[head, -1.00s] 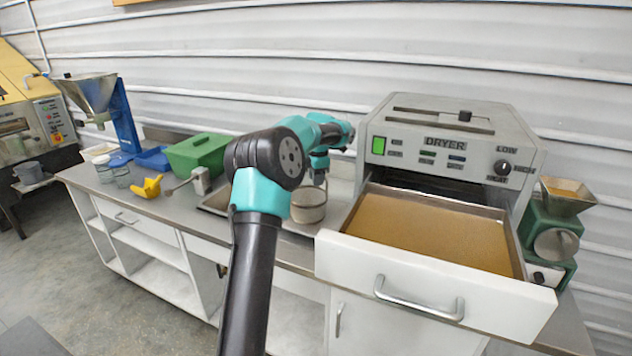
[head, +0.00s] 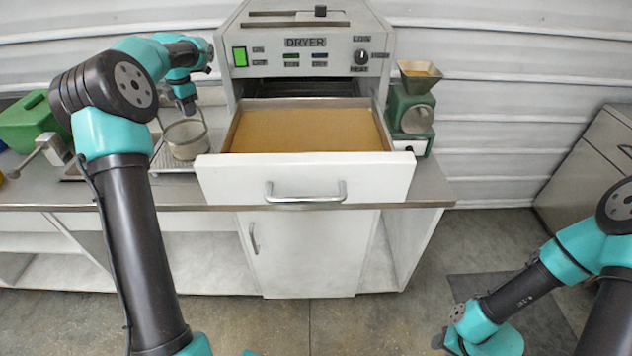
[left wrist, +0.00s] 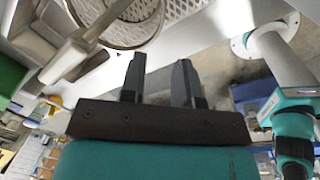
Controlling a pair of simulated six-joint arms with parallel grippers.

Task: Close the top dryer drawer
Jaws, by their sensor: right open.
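The white dryer drawer (head: 230,180) with a metal bar handle (head: 305,192) is pulled out of the grey dryer (head: 270,18). A flat layer of tan material (head: 305,130) fills it. My left gripper (head: 188,107) hangs left of the dryer, above a round sieve-like pot, apart from the drawer. In the left wrist view its two dark fingers (left wrist: 160,82) are apart with nothing between them. My right gripper (head: 441,341) is low at the right, over the floor, well away from the drawer; it is small in view and holds nothing that I can see.
The round pot (head: 185,140) stands on the counter left of the drawer. A green container (head: 30,125) is farther left. A green mill with a funnel (head: 410,110) stands close to the dryer's right side. The space in front of the drawer is free.

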